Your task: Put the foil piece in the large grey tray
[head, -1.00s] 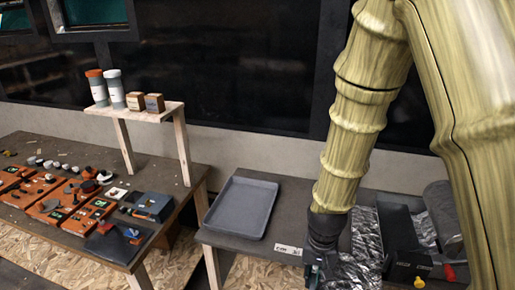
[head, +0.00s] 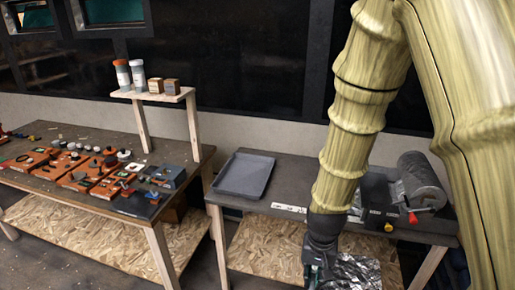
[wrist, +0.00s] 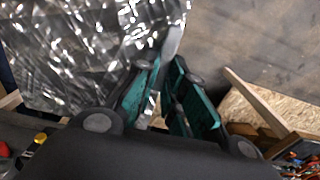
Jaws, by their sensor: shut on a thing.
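The foil piece (head: 352,271) is a crinkled, shiny silver sheet at the bottom of the head view, in front of the right table's edge. My gripper (head: 314,276) is shut on it and holds it; my arm hides part of this. In the wrist view the foil (wrist: 75,50) fills the upper left, with its edge between the teal fingers of my gripper (wrist: 160,97). The large grey tray (head: 244,174) lies on the left part of the right table, beyond and left of my gripper. Its visible inside is empty.
A dark roller device (head: 421,182) with a red handle stands at the table's right end, beside a dark box with a yellow knob. White labels (head: 290,208) lie along the front edge. The left table (head: 75,148) holds orange boxes and tools, under a small wooden shelf (head: 155,97).

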